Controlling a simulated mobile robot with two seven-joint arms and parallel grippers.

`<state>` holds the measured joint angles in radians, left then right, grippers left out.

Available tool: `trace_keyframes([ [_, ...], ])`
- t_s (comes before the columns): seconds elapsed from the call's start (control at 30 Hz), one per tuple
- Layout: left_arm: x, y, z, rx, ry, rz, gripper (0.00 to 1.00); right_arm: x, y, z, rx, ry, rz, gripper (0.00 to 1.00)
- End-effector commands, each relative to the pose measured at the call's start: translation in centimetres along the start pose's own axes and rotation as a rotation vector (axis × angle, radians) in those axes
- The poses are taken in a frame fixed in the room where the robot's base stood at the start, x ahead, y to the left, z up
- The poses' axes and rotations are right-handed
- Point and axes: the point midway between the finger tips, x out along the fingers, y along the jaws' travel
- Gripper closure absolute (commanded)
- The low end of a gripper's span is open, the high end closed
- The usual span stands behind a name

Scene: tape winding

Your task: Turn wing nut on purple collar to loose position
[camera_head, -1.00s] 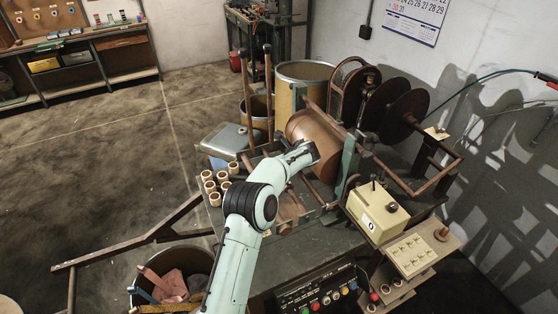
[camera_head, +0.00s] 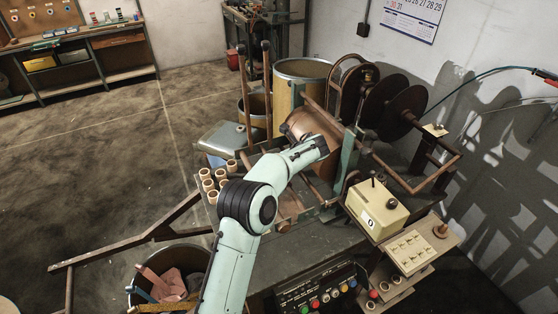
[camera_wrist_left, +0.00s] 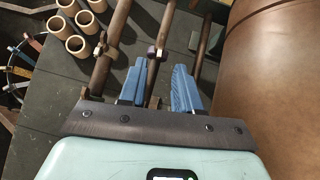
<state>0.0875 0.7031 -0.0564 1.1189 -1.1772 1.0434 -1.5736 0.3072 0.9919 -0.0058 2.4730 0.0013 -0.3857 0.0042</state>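My left arm reaches over the winding machine in the head view, and its wrist (camera_head: 310,151) is in front of the large brown roll; its fingers are hidden there. In the left wrist view my left gripper (camera_wrist_left: 158,92) has its two blue fingers apart, with a dark rod running between and beyond them. A small collar with a pale purplish part (camera_wrist_left: 155,52) sits on that rod just beyond the fingertips. Another small fitting (camera_wrist_left: 103,46) is on the rod to its left. Which way any wing nut is turned is too small to tell. My right gripper is not in view.
The large brown roll (camera_wrist_left: 275,80) is close on the right of the fingers. Several cardboard cores (camera_head: 207,184) stand on the machine top at left. A cream control box (camera_head: 378,208) and a button panel (camera_head: 325,290) are at right and front.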

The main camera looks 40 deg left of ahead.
Motion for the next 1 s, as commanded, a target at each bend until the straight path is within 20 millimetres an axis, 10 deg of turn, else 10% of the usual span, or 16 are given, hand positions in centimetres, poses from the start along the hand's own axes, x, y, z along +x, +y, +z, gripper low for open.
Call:
trace_keyframes([
  [0.3, -6.1, 0.0, 0.0, 0.0, 0.0, 0.0, 0.67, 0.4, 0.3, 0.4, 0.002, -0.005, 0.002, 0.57],
  [0.73, -7.4, 0.0, 0.0, 0.0, 0.001, 0.003, 0.67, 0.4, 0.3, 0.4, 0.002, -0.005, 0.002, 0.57],
  [0.87, -7.4, 0.0, 0.0, 0.0, 0.001, 0.002, 1.0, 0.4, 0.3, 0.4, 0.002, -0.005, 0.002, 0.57],
  [1.0, -7.4, 0.0, -0.1, 0.0, 0.002, 0.002, 1.0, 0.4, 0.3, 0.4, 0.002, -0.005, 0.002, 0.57],
])
